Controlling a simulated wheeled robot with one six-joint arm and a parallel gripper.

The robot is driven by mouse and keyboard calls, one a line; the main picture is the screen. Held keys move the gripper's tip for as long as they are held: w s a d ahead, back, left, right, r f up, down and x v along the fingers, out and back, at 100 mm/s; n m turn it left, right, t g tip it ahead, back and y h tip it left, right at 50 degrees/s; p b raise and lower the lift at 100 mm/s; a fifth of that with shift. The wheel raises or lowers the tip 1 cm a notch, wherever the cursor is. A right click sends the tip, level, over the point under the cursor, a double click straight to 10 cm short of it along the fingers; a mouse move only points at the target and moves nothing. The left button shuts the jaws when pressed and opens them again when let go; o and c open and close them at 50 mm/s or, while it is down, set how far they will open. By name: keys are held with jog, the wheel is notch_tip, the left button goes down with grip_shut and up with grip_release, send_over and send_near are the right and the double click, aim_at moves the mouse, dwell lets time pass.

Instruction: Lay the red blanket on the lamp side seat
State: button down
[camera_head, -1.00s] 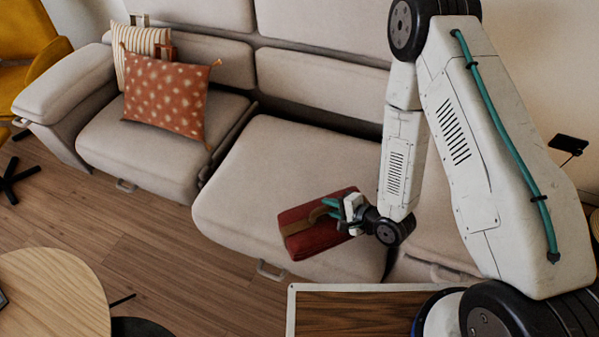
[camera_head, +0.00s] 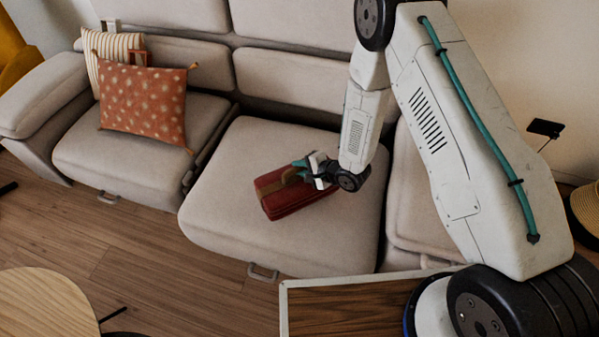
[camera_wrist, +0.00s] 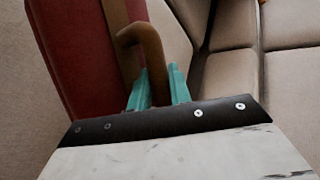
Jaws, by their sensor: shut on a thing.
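The red blanket (camera_head: 292,203) is a folded bundle with a brown strap and a brown loop handle (camera_wrist: 146,50). It is over the middle seat (camera_head: 240,160) of the beige sofa; I cannot tell whether it touches the cushion. My gripper (camera_head: 303,170) is shut on the strap handle, its teal fingers on either side of it in the wrist view (camera_wrist: 158,90). The red side of the blanket (camera_wrist: 75,50) fills the upper left there. The right seat (camera_head: 405,200) is partly hidden behind my arm. No lamp shows clearly.
A rust dotted cushion (camera_head: 142,100) and a striped cushion (camera_head: 108,48) lean on the left seat (camera_head: 130,165). A round wooden table (camera_head: 45,305) stands at front left. A woven yellowish object (camera_head: 585,205) is at the right edge.

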jog(key=shift+w+a, duration=0.15)
jog(key=shift+w, duration=0.45)
jog(key=shift+f, duration=1.75)
jog(key=c, duration=1.3)
grip_release()
jog(key=shift+s+f, duration=0.1)
jog(key=shift+f, duration=0.05)
